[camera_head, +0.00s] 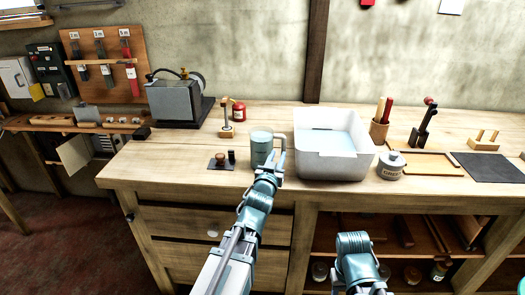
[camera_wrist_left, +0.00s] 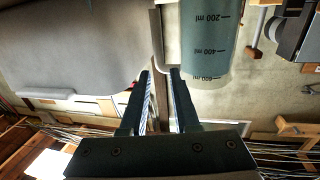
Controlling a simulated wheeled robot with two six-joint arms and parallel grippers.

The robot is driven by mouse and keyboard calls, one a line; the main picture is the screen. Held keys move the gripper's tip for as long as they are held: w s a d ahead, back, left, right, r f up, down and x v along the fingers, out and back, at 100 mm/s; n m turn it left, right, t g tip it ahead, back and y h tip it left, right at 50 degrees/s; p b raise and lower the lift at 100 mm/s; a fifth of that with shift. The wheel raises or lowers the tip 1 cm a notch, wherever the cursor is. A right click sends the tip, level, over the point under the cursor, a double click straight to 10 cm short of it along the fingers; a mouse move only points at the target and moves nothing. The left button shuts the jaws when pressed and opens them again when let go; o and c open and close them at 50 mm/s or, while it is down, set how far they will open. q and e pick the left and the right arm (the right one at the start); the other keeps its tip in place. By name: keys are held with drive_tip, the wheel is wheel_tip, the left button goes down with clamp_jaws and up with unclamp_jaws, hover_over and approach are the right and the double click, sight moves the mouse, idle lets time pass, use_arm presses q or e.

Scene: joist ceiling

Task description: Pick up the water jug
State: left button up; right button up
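The water jug (camera_head: 261,150) is a grey-teal cylinder standing upright on the workbench, left of the white tub. In the left wrist view the jug (camera_wrist_left: 208,45) shows its 200, 400 and 600 ml marks, with a pale handle strip (camera_wrist_left: 158,50) beside it. My left gripper (camera_head: 274,162) is at the jug's right front, in front of its handle side. In the left wrist view my left gripper (camera_wrist_left: 160,75) is open, with a gap between its fingertips. My right gripper is out of view.
The white tub (camera_head: 325,168) stands close right of the jug. A dark stamp plate (camera_head: 222,165) lies left of it, with a wooden-handled tool (camera_head: 226,131) behind. A lidded jar (camera_head: 391,172) stands right of the tub. The workbench (camera_head: 160,175) is clear at its front left.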

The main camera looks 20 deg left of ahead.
sight(285, 138)
use_arm(q)
drive_tip(key=w, duration=0.8)
drive_tip(key=w+a, duration=0.1)
drive_tip(key=w, duration=0.4)
drive_tip(key=shift+f, duration=0.15)
drive_tip(key=shift+d, duration=0.1)
drive_tip(key=shift+s, duration=0.1)
drive_tip(key=shift+c, duration=0.2)
clamp_jaws()
idle(0.8)
